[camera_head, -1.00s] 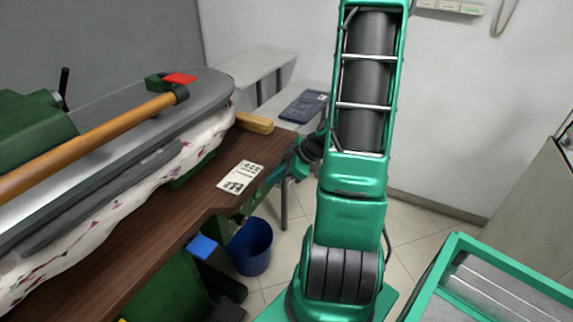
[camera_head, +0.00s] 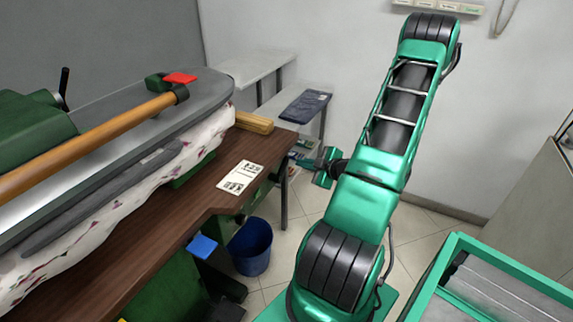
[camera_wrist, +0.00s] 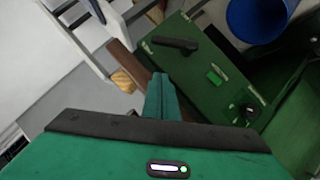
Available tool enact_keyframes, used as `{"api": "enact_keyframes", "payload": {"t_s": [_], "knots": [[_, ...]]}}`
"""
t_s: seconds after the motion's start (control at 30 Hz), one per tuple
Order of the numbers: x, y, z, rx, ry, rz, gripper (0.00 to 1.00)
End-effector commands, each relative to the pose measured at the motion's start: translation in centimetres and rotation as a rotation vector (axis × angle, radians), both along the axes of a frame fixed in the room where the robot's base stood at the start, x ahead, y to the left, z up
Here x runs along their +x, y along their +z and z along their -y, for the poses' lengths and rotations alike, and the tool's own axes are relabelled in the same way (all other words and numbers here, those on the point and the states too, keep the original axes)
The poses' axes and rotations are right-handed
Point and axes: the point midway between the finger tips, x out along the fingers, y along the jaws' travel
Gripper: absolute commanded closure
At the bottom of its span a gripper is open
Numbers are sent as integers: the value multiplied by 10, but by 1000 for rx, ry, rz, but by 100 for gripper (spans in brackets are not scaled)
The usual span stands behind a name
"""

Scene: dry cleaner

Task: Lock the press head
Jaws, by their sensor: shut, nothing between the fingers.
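The press head (camera_head: 135,105) is a long grey plate at the left of the head view. It lies down over the flower-patterned padded board (camera_head: 205,140). A wooden bar handle (camera_head: 90,135) runs along it, and a red piece (camera_head: 180,78) sits near its far end. In the wrist view, a green machine panel (camera_wrist: 200,60) bears a black handle (camera_wrist: 175,43), a green button (camera_wrist: 215,76) and a black knob (camera_wrist: 250,112). My gripper (camera_wrist: 162,85) is shut and empty, apart from the panel; in the head view it (camera_head: 308,164) is beyond the table's right edge.
The brown table (camera_head: 150,215) carries a printed card (camera_head: 240,177) and a wooden block (camera_head: 254,122). A blue bin (camera_head: 250,247) stands on the floor. Folded dark cloth (camera_head: 305,106) lies on a pale shelf behind. A green-framed cart (camera_head: 500,260) is at the lower right.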

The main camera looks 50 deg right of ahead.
Motion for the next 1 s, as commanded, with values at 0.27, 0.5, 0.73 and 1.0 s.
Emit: {"api": "enact_keyframes", "payload": {"t_s": [0.27,0.5,0.73,1.0], "knots": [[0,0,1,-2,-2,1,100],[10,-5,1,-1,3,1,100],[45,-22,5,-3,4,0,100],[90,-42,11,-2,3,2,100]]}}
